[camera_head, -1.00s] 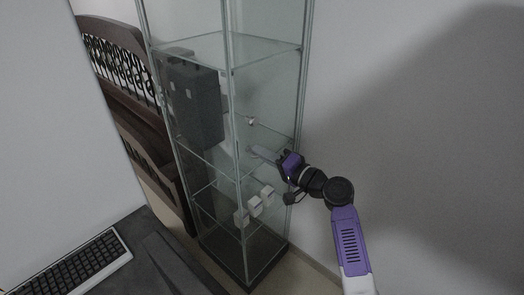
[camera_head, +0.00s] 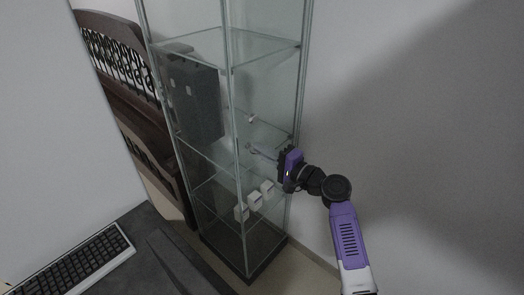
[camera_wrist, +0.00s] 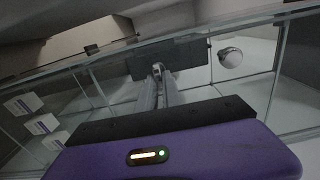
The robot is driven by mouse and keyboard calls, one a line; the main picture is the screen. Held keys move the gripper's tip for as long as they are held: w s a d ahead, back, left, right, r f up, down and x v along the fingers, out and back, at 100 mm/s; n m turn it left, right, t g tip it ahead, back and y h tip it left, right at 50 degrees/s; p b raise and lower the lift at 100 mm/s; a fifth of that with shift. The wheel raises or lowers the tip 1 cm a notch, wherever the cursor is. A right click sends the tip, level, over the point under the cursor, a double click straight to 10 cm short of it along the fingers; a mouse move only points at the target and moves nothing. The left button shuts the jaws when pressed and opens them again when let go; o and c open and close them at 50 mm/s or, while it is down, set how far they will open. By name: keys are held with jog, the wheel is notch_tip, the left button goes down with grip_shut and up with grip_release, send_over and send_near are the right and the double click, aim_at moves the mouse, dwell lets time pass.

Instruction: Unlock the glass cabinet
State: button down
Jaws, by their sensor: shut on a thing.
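The glass cabinet (camera_head: 233,110) stands in the middle of the head view, tall and metal-framed, with glass shelves. My gripper (camera_head: 250,148) reaches from the right, its long fingers at the cabinet's front at mid height. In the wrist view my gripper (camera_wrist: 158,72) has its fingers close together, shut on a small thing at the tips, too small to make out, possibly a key. The tips overlap the lower edge of a dark flat panel (camera_wrist: 190,55); I cannot tell whether they touch it. A round silvery knob-like piece (camera_wrist: 230,57) is to its right. No lock is clearly visible.
A dark grey box (camera_head: 197,105) and several small white boxes (camera_head: 255,200) are inside the cabinet. A desk (camera_head: 140,262) with a keyboard (camera_head: 75,262) is at the lower left. Dark wooden furniture (camera_head: 120,60) stands behind. The wall at right is bare.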

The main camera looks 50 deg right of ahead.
jog(key=c, duration=1.5)
grip_release()
jog(key=shift+s, duration=0.1)
jog(key=s+b, duration=0.1)
jog(key=s, duration=0.6)
jog(key=shift+s+d, duration=0.15)
jog(key=shift+s, duration=0.2)
